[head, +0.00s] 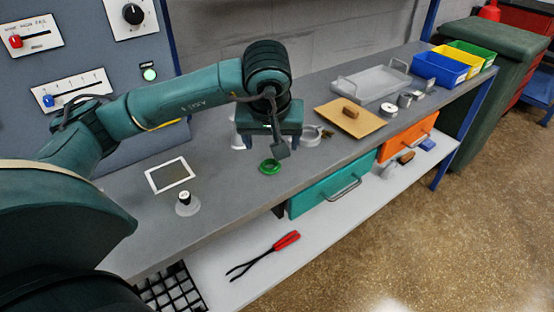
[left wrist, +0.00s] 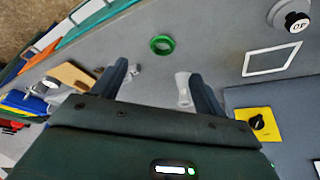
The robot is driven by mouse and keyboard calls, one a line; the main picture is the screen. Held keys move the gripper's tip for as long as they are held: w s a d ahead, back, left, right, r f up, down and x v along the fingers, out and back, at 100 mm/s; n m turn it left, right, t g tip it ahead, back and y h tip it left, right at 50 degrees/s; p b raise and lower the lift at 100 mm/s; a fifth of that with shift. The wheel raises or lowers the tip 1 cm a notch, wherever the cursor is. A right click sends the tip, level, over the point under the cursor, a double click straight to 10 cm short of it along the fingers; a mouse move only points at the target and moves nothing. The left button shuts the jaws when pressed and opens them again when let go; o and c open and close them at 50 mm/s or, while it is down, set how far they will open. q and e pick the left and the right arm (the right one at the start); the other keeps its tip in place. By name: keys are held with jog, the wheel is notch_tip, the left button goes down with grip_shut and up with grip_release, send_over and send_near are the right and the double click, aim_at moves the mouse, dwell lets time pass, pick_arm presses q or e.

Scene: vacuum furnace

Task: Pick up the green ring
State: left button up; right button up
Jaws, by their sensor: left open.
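The green ring (head: 270,166) lies flat on the grey workbench (head: 225,205), near its front edge. My left gripper (head: 277,148) is above the bench, close over the ring and slightly to its right in the head view. In the left wrist view the green ring (left wrist: 162,44) lies ahead of and between the open fingers of the left gripper (left wrist: 160,85), apart from them. Nothing is between the fingers at their tips. My right gripper is not in view.
A white-framed square (head: 170,175) and a black-topped weight (head: 185,203) lie left of the ring. A brown board (head: 365,126), clear tray (head: 400,75) and coloured bins (head: 440,68) stand right. A teal drawer (head: 330,188) is below. Red-handled tongs (head: 265,256) lie on the lower shelf.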

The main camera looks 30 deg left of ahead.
pick_arm(q)
send_over(270, 165)
jog(key=s+d, duration=0.2)
jog(key=s, duration=0.1)
notch_tip(270, 165, down, 5)
jog(key=shift+w+f, duration=0.15)
jog(key=shift+a+p+x, duration=0.15)
jog(key=shift+p+x, duration=0.1)
jog(key=shift+x, duration=1.15)
jog(key=shift+a+p+x, duration=0.1)
jog(key=shift+p+x, duration=0.1)
jog(key=shift+x, duration=1.2)
jog(key=shift+w, duration=0.15)
jog(key=shift+c, duration=0.5)
jog(key=c, duration=0.9)
